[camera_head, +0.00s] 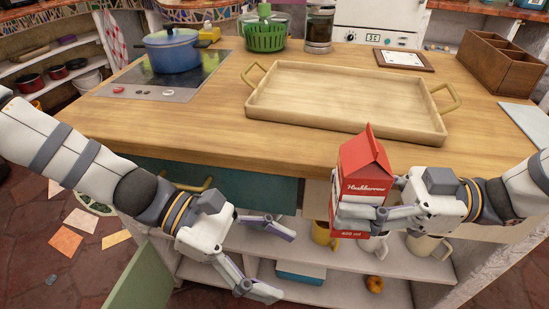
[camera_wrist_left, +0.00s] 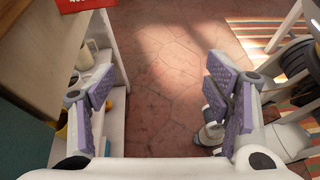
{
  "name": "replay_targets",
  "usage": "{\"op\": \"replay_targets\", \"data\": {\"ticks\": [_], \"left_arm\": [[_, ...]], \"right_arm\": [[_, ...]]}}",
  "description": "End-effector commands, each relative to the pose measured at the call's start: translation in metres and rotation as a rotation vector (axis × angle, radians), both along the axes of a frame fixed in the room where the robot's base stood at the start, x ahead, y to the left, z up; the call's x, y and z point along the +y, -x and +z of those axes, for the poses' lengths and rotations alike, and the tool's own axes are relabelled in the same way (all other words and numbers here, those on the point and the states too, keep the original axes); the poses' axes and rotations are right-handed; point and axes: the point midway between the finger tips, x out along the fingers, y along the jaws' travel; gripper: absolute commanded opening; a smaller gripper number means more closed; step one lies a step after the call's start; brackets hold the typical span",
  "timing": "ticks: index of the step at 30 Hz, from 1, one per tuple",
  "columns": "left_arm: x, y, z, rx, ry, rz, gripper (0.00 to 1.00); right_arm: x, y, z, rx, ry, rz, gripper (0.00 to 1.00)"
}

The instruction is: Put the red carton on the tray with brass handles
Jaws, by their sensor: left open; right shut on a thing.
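The red carton (camera_head: 362,172) is upright in my right gripper (camera_head: 362,216), in front of the counter's front edge in the head view. The right gripper is shut on its lower part. The carton's red lower edge also shows at the top of the left wrist view (camera_wrist_left: 84,4). The wooden tray with brass handles (camera_head: 345,120) lies on the counter behind the carton, and its inside is empty. My left gripper (camera_head: 275,258) is open and empty, low in front of the shelves. Its spread fingers show in the left wrist view (camera_wrist_left: 160,100) with only floor between them.
A blue pot (camera_head: 172,52) stands on the hob (camera_head: 165,88) at the left. Mugs (camera_head: 325,234) stand on the shelf below. The counter's front left is clear.

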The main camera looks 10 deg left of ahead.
Motion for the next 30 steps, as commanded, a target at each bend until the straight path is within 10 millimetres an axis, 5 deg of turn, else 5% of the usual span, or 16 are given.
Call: {"op": "replay_targets", "data": {"ticks": [3,9,17,30], "left_arm": [[-0.001,-0.035,0.068,0.016,0.196,0.083,0.72],[0.007,-0.058,0.132,0.027,0.382,0.126,0.72],[0.003,-0.060,0.141,0.029,0.408,0.129,0.72],[-0.092,-0.061,0.140,0.029,0.404,0.127,0.72]], "right_arm": [[0.000,0.000,0.001,-0.001,-0.002,0.000,0.03],[0.000,0.000,0.001,-0.001,-0.002,0.000,0.03],[0.000,0.000,0.001,-0.001,-0.002,0.000,0.03],[0.000,0.000,0.001,-0.002,-0.002,0.000,0.03]]}}
